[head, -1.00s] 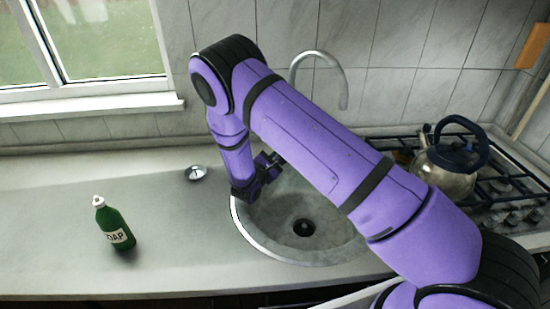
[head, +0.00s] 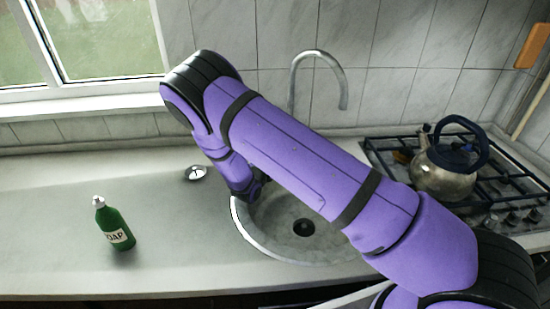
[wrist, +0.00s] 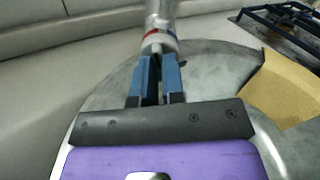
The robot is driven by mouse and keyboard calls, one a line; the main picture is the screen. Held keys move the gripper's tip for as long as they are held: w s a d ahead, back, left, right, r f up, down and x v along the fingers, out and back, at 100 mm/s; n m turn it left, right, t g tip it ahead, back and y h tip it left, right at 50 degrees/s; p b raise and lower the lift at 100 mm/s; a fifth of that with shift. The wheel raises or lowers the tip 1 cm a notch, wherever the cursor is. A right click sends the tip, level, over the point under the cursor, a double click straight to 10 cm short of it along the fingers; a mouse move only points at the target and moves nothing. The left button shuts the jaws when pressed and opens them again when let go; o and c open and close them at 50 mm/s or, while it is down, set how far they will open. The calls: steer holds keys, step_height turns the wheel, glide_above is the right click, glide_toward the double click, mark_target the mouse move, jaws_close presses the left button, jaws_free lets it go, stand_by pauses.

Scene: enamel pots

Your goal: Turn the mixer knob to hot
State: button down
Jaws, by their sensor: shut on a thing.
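The mixer tap's curved steel spout (head: 318,54) rises behind the sink in the head view. In the wrist view the tap's column (wrist: 161,18) stands straight ahead, with a red mark on its left and a blue mark on its right. The mixer knob (wrist: 154,48) is at the column's base, mostly covered by my fingers. My gripper (wrist: 158,68) is shut on the knob, its two blue fingers on either side. In the head view my arm hides the knob and most of the gripper. How far the knob is turned cannot be told.
The round steel sink (head: 268,247) lies below my arm. A green soap bottle (head: 114,226) and a small round metal piece (head: 195,173) are on the counter. A kettle (head: 445,172) stands on the gas hob at right. A tan flat thing (wrist: 283,90) shows in the wrist view.

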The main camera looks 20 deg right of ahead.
steer(key=shift+n, duration=2.2)
steer(key=c, duration=1.2)
jaws_free()
steer(key=v, duration=1.1)
